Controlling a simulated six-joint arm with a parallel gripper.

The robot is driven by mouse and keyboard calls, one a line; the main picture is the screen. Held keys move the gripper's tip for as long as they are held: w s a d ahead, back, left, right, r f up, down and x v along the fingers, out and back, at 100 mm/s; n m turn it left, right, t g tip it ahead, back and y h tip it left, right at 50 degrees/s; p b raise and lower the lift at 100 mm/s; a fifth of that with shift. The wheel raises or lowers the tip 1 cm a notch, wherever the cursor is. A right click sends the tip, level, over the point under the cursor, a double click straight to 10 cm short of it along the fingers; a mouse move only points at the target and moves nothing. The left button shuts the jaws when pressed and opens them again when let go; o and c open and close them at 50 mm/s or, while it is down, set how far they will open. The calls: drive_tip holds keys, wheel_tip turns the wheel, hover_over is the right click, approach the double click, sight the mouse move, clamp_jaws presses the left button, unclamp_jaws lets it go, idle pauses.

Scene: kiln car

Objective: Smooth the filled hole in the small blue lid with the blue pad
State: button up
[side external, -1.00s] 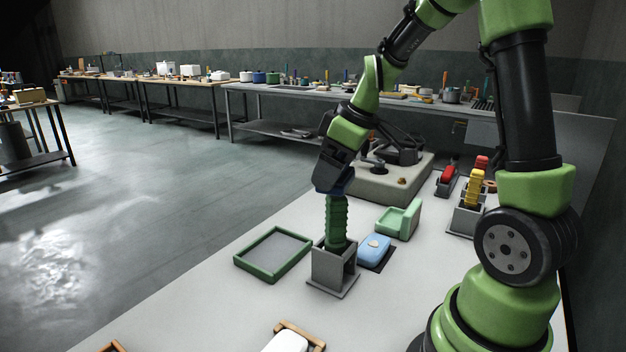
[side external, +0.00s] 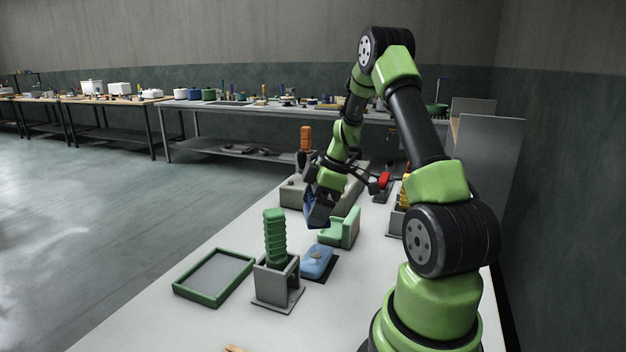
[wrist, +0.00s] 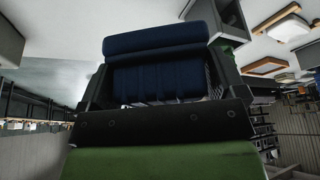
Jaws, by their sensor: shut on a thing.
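My gripper (side external: 317,212) is shut on the dark blue pad (side external: 314,208), above the table and behind the small blue lid. The pad fills the middle of the wrist view (wrist: 155,42), between the dark jaws. The small blue lid (side external: 313,268) lies on a dark mat to the right of the grey holder. A round grey-beige patch (side external: 316,255), the filled hole, shows on its top. The pad and the lid are apart in the side view. The pad's working face is not clear to see.
A green ribbed handle (side external: 275,238) stands in a grey holder (side external: 278,283) beside the lid. A light green angled block (side external: 342,229) stands just behind the lid. A green-rimmed tray (side external: 214,278) is at the left. An orange handle (side external: 306,138) rises at the back.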

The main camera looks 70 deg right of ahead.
sight(315, 247)
drive_tip(key=shift+f, duration=1.25)
drive_tip(key=shift+f, duration=2.6)
drive_tip(key=shift+d, duration=2.1)
drive_tip(key=shift+f, duration=0.9)
drive_tip(key=shift+a, duration=0.1)
